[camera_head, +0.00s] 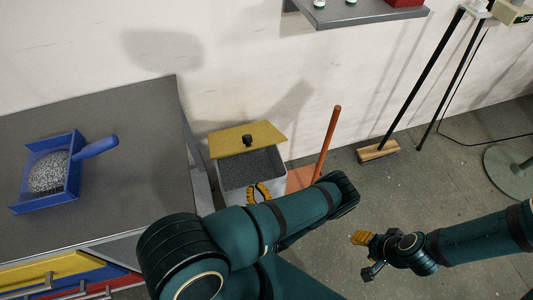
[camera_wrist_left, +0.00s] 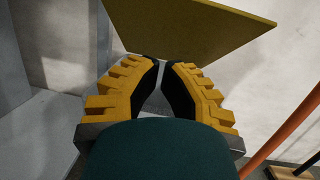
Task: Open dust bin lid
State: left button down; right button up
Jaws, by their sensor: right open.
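The dust bin (camera_head: 275,188) is a pale box on the floor beside the grey table. Its yellow lid (camera_head: 265,132) with a black knob (camera_head: 248,140) is raised at the back, and grey speckled contents show below it. In the left wrist view the lid (camera_wrist_left: 200,25) is tilted beyond the fingertips. My left gripper (camera_head: 259,192) is at the bin's near side, below the lid. In its wrist view the left gripper (camera_wrist_left: 161,63) has its tips close together with a narrow gap and nothing seen between them. My right gripper (camera_head: 362,256) is open and empty over the floor.
A blue dustpan (camera_head: 72,160) with grey granules lies on the table (camera_head: 125,110). An orange-handled tool (camera_head: 327,145) stands right of the bin. A broom (camera_head: 378,152) leans against the wall. A shelf (camera_head: 350,14) is above.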

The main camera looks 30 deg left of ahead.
pick_arm(q)
jog(key=w+a+r+m+t+h, duration=0.1)
jog(key=w+a+r, duration=0.3)
jog(key=w+a, duration=0.4)
jog(key=shift+a+r+m, duration=0.15)
jog(key=shift+r+m, duration=0.15)
jog(key=shift+m, duration=0.1)
pick_arm(e)
jog(key=shift+d+f, duration=0.15)
pick_arm(q)
jog(key=shift+w+r, duration=0.1)
jog(key=shift+w, duration=0.05)
